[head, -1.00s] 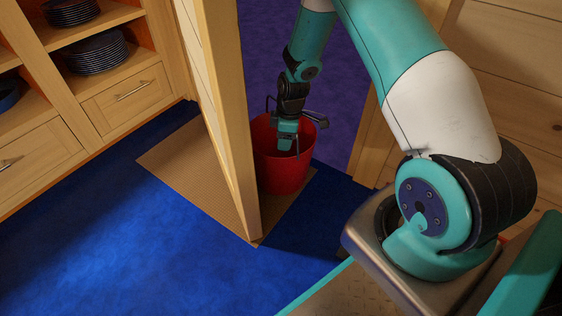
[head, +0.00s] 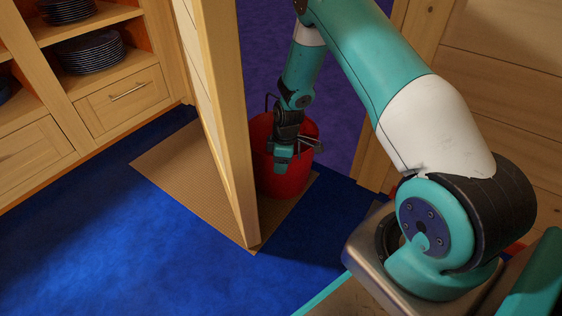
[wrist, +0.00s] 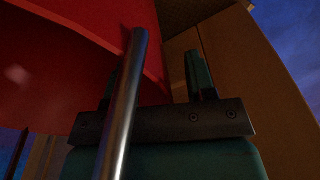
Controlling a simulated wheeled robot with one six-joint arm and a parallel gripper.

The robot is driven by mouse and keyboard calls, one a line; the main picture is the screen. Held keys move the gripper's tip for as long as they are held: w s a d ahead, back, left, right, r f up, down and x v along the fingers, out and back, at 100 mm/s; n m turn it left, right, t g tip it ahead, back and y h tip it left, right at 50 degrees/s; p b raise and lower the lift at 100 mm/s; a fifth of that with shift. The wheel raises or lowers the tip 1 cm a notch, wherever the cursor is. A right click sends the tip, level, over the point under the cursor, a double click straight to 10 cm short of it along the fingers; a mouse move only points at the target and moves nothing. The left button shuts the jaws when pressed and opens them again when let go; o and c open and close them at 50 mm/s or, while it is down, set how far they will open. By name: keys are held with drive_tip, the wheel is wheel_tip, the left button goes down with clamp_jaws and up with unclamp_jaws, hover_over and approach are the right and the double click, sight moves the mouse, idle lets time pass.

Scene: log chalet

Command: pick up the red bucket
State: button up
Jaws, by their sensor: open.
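The red bucket (head: 287,182) stands upright beside the edge of the open door, partly hidden by the door and my arm. My gripper (head: 283,164) is open, pointing down, and overlaps the bucket's near side in the head view. In the wrist view, the bucket's red wall (wrist: 70,70) fills the upper left, close to the open fingers of my gripper (wrist: 155,78). A shiny metal rod crosses in front of the left finger; I cannot tell whether it is the bucket's handle. I cannot tell whether the fingers touch the bucket.
A wooden door (head: 232,130) stands open just left of the bucket. A brown mat (head: 180,170) lies under the door and bucket. Cabinets (head: 125,95) with stacked plates (head: 90,55) line the left. The blue carpet (head: 130,250) in front is clear. A wooden wall is at right.

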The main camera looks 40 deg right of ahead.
drive_tip(key=shift+c, duration=0.3)
clamp_jaws()
drive_tip(key=shift+r, duration=0.1)
drive_tip(key=shift+s, duration=0.1)
